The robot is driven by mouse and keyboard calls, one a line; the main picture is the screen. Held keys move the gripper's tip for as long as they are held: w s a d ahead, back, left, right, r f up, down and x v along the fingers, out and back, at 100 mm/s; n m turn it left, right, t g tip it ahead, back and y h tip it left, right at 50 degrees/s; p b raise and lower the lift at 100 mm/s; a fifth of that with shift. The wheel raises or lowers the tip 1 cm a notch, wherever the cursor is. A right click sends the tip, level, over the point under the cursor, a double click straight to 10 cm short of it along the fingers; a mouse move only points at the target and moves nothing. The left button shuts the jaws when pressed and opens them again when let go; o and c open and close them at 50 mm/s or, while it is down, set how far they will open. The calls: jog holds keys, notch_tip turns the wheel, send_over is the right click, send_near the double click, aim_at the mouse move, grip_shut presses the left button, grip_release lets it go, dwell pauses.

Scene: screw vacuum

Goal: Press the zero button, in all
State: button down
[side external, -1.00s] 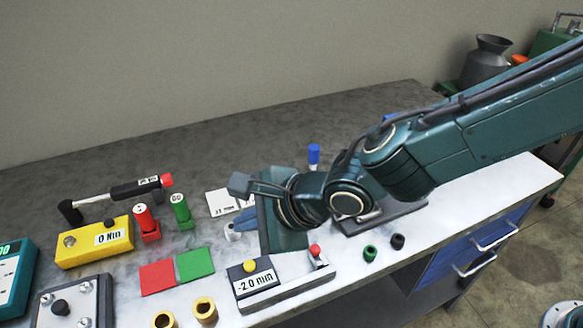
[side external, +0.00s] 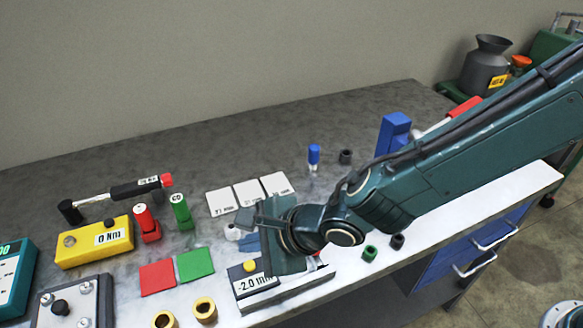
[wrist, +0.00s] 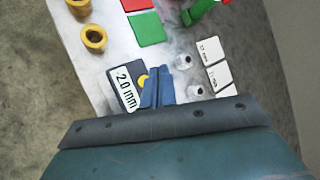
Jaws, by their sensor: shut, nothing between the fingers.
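A dark gauge block with a white "-2.0 mm" display (side external: 252,284) sits at the bench's front edge. A yellow button (side external: 249,265) is on its top; which button is the zero button is not labelled in view. My gripper (side external: 246,243) is shut and empty, just behind the gauge block in the side view. In the wrist view, its blue fingers (wrist: 158,74) appear right beside the yellow button (wrist: 143,80), partly covering it. Whether they touch is unclear. My gripper hides part of the gauge's tray.
White cards (side external: 248,194) lie behind the gripper. Red (side external: 157,277) and green (side external: 196,263) squares lie left of the gauge. A yellow "0 N m" box (side external: 95,243), coloured holders and brass rings (side external: 204,308) are further left.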

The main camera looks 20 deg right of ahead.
aim_at(256, 269)
jog(key=shift+f, duration=1.5)
jog(key=shift+f, duration=0.85)
dwell(2.1)
jog(key=shift+r, duration=0.8)
jog(key=shift+r, duration=0.2)
jog(key=shift+r, duration=2.35)
